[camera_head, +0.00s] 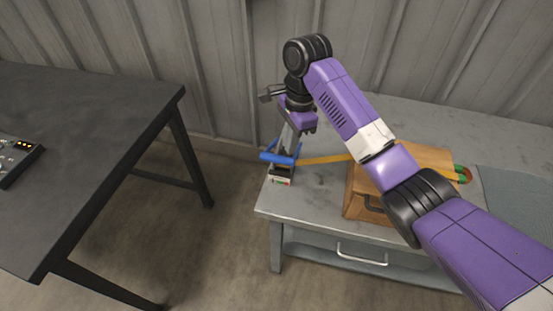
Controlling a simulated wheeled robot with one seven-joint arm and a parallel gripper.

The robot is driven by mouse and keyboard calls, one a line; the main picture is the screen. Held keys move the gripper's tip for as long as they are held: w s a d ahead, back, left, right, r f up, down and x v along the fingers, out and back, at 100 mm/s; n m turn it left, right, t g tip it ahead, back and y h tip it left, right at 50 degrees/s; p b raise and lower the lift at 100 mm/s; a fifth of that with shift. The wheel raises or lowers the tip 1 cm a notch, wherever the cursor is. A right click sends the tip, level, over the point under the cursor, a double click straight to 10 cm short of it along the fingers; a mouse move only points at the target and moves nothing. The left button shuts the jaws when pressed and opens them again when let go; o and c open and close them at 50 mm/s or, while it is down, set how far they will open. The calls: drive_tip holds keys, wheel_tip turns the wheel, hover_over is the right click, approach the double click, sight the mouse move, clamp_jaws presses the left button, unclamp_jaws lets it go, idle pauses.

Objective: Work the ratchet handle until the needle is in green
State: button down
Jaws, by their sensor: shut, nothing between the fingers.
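A small grey device (284,170) stands at the near left corner of the grey workbench. A blue bar (277,158), which looks like its handle, lies across it. A small pale plate with coloured marks (280,181) is low on its front; I cannot make out a needle. A yellow-orange strip (322,160) runs right from the device and passes behind my arm. My gripper (309,130) is shut and empty, pointing down above the device. Whether it touches any part of the device I cannot tell.
A wooden box (360,205) stands on the workbench (310,208), partly behind my arm. A yellow, green and red item (463,174) shows at its right, with a grey mat (515,190) beyond. A dark table (80,110) with a control panel (15,157) stands left, across open floor.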

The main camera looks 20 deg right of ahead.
drive_tip(key=r, duration=0.3)
drive_tip(key=r+p, duration=0.1)
drive_tip(key=shift+s+d+r, duration=0.15)
drive_tip(key=shift+s+d, duration=0.1)
drive_tip(key=shift+a+r, duration=0.15)
drive_tip(key=shift+a, duration=0.2)
drive_tip(key=shift+w, duration=0.1)
